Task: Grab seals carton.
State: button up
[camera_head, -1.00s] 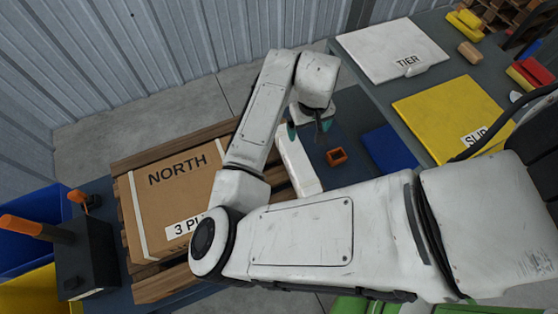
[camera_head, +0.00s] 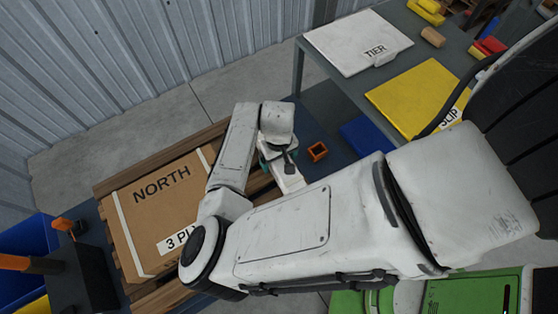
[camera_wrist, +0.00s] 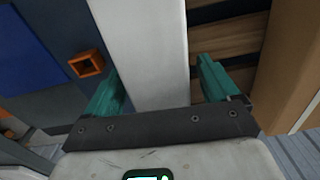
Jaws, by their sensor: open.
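A long plain white carton (camera_head: 290,183) lies beside the pallet in the head view, partly hidden by my arm; no lettering shows, so I cannot confirm it is the seals carton. In the wrist view the white carton (camera_wrist: 145,50) runs between the two teal fingers of my gripper (camera_wrist: 160,85). The fingers are open, one on each side of it; contact cannot be told. In the head view my gripper (camera_head: 276,158) is over the carton's far end.
A brown box (camera_head: 158,195) marked NORTH sits on a wooden pallet (camera_head: 135,168) at left. A small orange square piece (camera_head: 317,151) and a blue panel (camera_head: 366,137) are to the right. A grey bench holds a white TIER board (camera_head: 358,42) and a yellow board (camera_head: 415,95).

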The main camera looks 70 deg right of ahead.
jog(key=shift+f, duration=0.55)
jog(key=c, duration=1.3)
jog(key=shift+o, duration=0.2)
jog(key=shift+r, duration=0.15)
